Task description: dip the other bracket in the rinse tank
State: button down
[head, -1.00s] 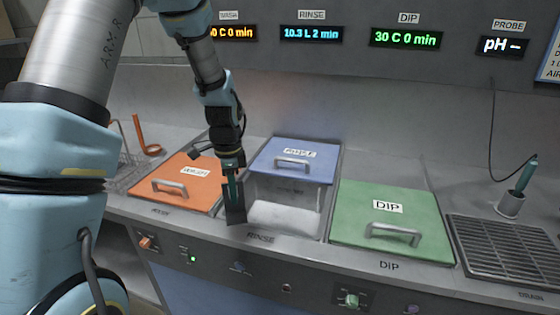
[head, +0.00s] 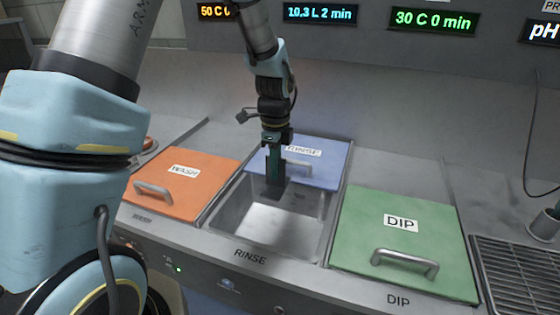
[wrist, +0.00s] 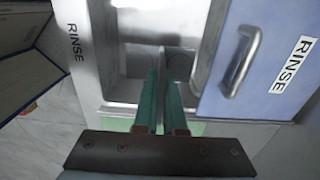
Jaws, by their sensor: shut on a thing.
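My gripper (head: 273,168) is shut on a dark grey flat bracket (head: 278,187), which hangs upright below the teal fingers. In the wrist view the gripper (wrist: 161,98) holds the bracket (wrist: 162,62) nearly edge-on between its fingers. The bracket is over the open front part of the rinse tank (head: 233,212), close to the lid's front edge. I cannot tell whether its lower end is below the rim. The blue rinse lid (head: 325,163) is slid back and covers the rear of the tank. The other bracket is not visible.
The wash tank to the left is covered by an orange lid (head: 183,184). The dip tank to the right is covered by a green lid (head: 402,236) with a raised handle. A drain grate (head: 520,268) and a probe holder (head: 546,224) are at the far right.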

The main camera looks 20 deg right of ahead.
aim_at(276, 186)
jog(key=shift+f+b, duration=2.2)
jog(key=shift+f, duration=0.7)
notch_tip(276, 186, down, 17)
jog(key=b, duration=1)
jog(key=shift+r, duration=0.2)
jog(key=shift+r, duration=0.1)
notch_tip(276, 186, up, 18)
jog(key=p, duration=1.5)
jog(key=shift+r, duration=0.25)
jog(key=shift+f, duration=0.1)
